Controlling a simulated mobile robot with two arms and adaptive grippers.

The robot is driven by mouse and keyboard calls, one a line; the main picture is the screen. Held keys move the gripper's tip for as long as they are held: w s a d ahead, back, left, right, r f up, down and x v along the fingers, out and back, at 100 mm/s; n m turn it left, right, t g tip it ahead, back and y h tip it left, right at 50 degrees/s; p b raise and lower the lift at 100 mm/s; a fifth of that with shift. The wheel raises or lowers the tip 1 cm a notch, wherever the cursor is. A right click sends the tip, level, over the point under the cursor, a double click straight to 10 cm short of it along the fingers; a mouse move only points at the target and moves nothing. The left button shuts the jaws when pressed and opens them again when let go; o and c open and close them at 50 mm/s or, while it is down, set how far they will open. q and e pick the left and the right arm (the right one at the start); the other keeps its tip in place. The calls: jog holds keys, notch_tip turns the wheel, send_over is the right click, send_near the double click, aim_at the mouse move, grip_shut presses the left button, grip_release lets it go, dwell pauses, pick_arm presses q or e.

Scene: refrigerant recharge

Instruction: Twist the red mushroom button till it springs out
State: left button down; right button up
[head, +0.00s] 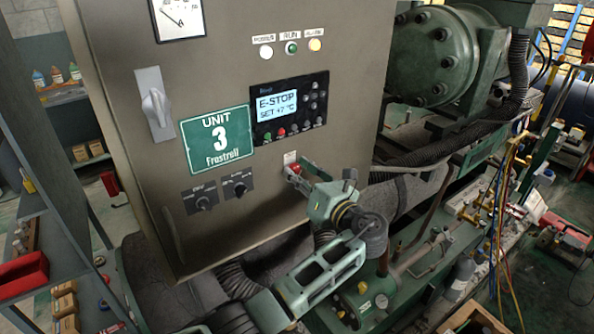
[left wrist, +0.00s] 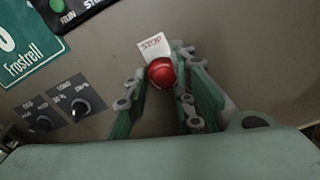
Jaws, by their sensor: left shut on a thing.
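The red mushroom button (head: 294,168) sits on the front of the grey-brown control cabinet (head: 215,75), under a small white label. My left gripper (head: 303,175) is at the button and partly covers it in the head view. In the left wrist view the red button (left wrist: 161,73) lies between the two green fingers of the left gripper (left wrist: 163,80), which is shut on it. The label above the button reads STOP. The cabinet's display (head: 277,105) reads E-STOP, SET +7 °C. My right gripper is not in view.
Two black rotary knobs (head: 203,203) are left of the button, below the green UNIT 3 sign (head: 216,140). A lever switch (head: 155,107) is further up. Black hoses, pipes and a green compressor (head: 440,55) stand close on the right. A shelf with a red bin (head: 22,276) is at the left.

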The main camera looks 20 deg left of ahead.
pick_arm(q)
jog(key=shift+w+d+r, duration=0.1)
jog(key=shift+d, duration=0.1)
jog(key=shift+r+m+p, duration=0.15)
jog(key=shift+m+p, duration=0.25)
jog(key=shift+p, duration=0.3)
jog(key=c, duration=1.8)
grip_release()
jog(key=o, duration=0.4)
jog(key=shift+w+d+f, duration=0.25)
jog(key=shift+f, duration=0.05)
jog(key=shift+o, duration=0.2)
jog(key=shift+a, duration=0.1)
jog(key=shift+s+a, duration=0.1)
jog(key=shift+s, duration=0.1)
